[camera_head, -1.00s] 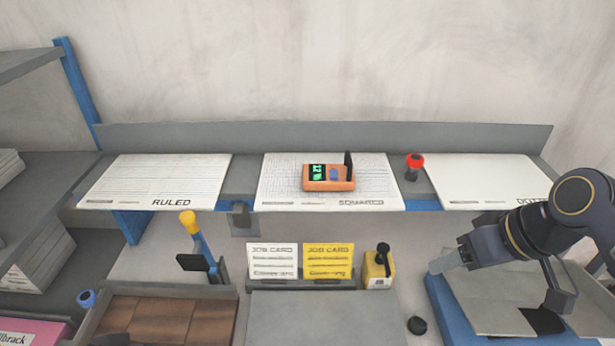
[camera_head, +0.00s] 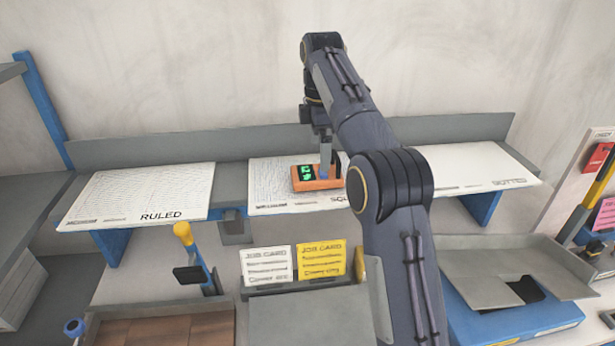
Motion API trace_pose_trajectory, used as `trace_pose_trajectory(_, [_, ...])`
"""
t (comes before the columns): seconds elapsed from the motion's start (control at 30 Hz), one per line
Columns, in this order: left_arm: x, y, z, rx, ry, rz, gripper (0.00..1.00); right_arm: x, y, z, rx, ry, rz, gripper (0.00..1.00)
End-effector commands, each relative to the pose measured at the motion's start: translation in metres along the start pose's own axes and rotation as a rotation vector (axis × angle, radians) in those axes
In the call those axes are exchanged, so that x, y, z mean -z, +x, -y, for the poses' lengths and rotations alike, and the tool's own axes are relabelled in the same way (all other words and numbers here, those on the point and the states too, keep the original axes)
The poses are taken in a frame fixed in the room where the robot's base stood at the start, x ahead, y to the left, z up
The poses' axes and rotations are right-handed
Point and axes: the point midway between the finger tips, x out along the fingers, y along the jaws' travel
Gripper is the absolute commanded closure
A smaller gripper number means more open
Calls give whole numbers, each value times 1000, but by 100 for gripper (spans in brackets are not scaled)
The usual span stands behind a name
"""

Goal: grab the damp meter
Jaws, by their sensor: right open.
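The damp meter (camera_head: 307,183) is an orange box with a green lit display. It lies on the white SQUARED pad (camera_head: 268,196) on the grey shelf. My right gripper (camera_head: 325,168) points down at the meter's right part, with a grey finger in front of the meter's body. It is open. The second finger cannot be made out, and I cannot tell whether the gripper touches the meter. My right arm hides the right part of the SQUARED pad. My left gripper is not in view.
The RULED pad (camera_head: 140,192) lies left on the shelf, the DOTTED pad (camera_head: 480,168) right. Below stand a white job card (camera_head: 266,266), a yellow job card (camera_head: 321,260) and a yellow-handled tool (camera_head: 184,234). A grey tray (camera_head: 510,262) is at right.

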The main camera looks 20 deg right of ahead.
Motion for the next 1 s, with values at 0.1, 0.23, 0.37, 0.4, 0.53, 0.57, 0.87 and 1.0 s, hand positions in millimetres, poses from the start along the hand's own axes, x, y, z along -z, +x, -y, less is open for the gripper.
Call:
trace_pose_trajectory(0.1, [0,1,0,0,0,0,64,0,11,1,1,1,-1,2])
trace_pose_trajectory(0.23, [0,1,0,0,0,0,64,0,19,1,0,2,-2,2])
trace_pose_trajectory(0.37, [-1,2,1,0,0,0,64,3,34,1,3,2,-1,2])
trace_pose_trajectory(0.4, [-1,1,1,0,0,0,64,4,41,1,4,2,0,2])
trace_pose_trajectory(0.53, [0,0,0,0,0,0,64,5,58,1,2,3,-2,2])
trace_pose_trajectory(0.57, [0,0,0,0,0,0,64,5,62,1,1,3,-2,2])
trace_pose_trajectory(0.87, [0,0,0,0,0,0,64,5,69,0,-2,3,-3,2])
trace_pose_trajectory(1.0, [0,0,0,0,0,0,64,5,69,0,-2,3,-3,18])
